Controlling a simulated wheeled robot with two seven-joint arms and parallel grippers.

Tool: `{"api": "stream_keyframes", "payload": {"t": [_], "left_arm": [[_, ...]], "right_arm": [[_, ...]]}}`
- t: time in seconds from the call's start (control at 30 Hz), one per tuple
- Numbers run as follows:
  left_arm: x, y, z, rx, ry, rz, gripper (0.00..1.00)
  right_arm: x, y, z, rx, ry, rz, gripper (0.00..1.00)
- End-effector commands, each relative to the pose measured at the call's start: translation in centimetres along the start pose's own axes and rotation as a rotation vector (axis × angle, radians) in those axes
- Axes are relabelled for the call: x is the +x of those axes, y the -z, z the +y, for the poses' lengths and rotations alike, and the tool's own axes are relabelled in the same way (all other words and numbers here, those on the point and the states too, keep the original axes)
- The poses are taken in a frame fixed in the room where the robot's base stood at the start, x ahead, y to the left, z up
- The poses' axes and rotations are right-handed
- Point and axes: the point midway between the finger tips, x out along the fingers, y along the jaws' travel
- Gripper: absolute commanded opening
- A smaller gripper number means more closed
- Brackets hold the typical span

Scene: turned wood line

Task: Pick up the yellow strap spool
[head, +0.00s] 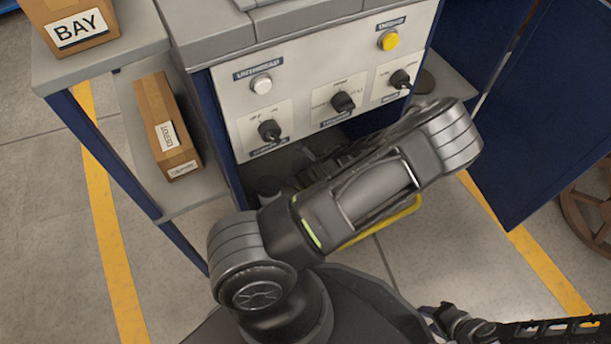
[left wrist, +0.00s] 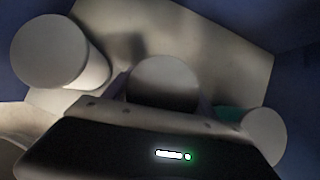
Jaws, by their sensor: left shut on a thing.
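No yellow strap spool can be made out for sure. In the head view a thin yellow curved edge (head: 385,228) shows under my arm; I cannot tell what it belongs to. In the dim left wrist view my left gripper (left wrist: 163,98) is shut on a grey, round-ended thing (left wrist: 165,78), whose colour looks washed out. In the head view my left gripper is hidden. My right gripper (head: 465,326) is small and dark at the bottom right edge; its jaws are not clear.
A pale cylinder (left wrist: 55,50) and another round pale end (left wrist: 265,135) flank the held thing. A control panel (head: 310,110) with knobs and buttons stands ahead. A carton (head: 165,125) lies on the left shelf, a BAY box (head: 75,30) above. A blue panel (head: 540,150) stands right.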

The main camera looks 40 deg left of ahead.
Motion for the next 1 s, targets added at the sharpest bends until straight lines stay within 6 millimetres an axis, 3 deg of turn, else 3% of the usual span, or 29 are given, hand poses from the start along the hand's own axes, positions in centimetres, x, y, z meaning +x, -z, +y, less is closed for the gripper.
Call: {"api": "stream_keyframes", "payload": {"t": [0.43, 1.0], "left_arm": [[0.0, 0.0, 0.0, 0.0, 0.001, 0.0, 0.13], [-1.3, -0.3, 0.1, 0.001, 0.001, 0.0, 0.12]], "right_arm": [[0.0, 0.0, 0.0, 0.0, 0.0, 0.0, 0.36], [-1.3, -0.1, -0.5, -0.001, -0.001, -0.002, 0.36]]}}
